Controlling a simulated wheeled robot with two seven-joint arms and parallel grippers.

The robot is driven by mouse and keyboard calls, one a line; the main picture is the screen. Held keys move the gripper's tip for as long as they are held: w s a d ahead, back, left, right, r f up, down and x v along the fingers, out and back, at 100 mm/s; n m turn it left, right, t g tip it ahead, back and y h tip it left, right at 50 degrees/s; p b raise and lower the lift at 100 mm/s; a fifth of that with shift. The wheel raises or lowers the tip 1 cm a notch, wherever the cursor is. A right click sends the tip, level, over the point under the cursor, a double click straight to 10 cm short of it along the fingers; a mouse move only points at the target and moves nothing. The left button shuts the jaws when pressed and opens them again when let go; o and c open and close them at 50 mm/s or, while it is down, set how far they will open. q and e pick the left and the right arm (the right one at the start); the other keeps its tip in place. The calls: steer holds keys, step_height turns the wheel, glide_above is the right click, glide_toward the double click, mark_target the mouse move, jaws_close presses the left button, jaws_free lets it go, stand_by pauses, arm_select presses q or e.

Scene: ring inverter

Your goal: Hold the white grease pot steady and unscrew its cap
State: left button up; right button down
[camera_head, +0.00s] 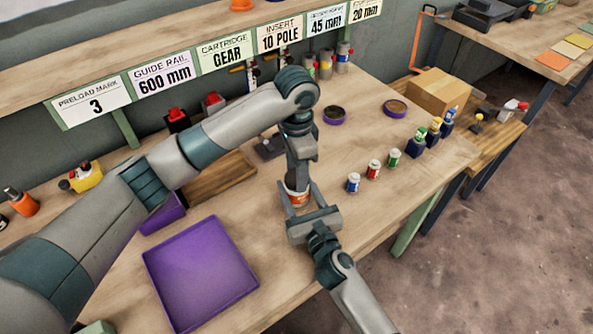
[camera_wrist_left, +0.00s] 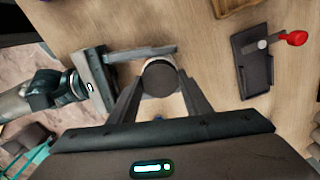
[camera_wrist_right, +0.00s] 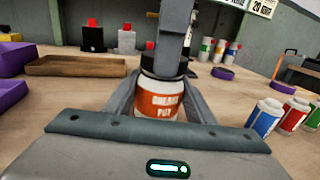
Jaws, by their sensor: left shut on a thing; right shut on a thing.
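The white grease pot (camera_wrist_right: 158,104) with an orange label stands upright on the workbench, between the fingers of my right gripper (camera_head: 299,200), which is shut on its body from the front. In the head view only a little of the pot (camera_head: 296,199) shows. Its dark round cap (camera_wrist_left: 160,80) is seen from above in the left wrist view. My left gripper (camera_wrist_left: 158,84) comes straight down over the pot and is shut on the cap, one finger on each side. In the right wrist view a left finger partly hides the cap.
A purple tray (camera_head: 200,272) lies front left, a wooden tray (camera_head: 222,178) behind it. Small blue (camera_head: 353,183), red (camera_head: 373,170) and green (camera_head: 394,158) labelled bottles stand to the right. A dark plate with a red knob (camera_wrist_left: 256,62) lies near the pot.

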arm_select(q)
steer(key=n, duration=0.6)
steer(key=shift+n, duration=0.4)
steer(key=n, duration=1.9)
steer(key=shift+w+r, duration=0.1)
steer(key=shift+r, duration=0.25)
steer(key=shift+r, duration=0.6)
steer(key=shift+r, duration=0.25)
steer(key=shift+r, duration=2)
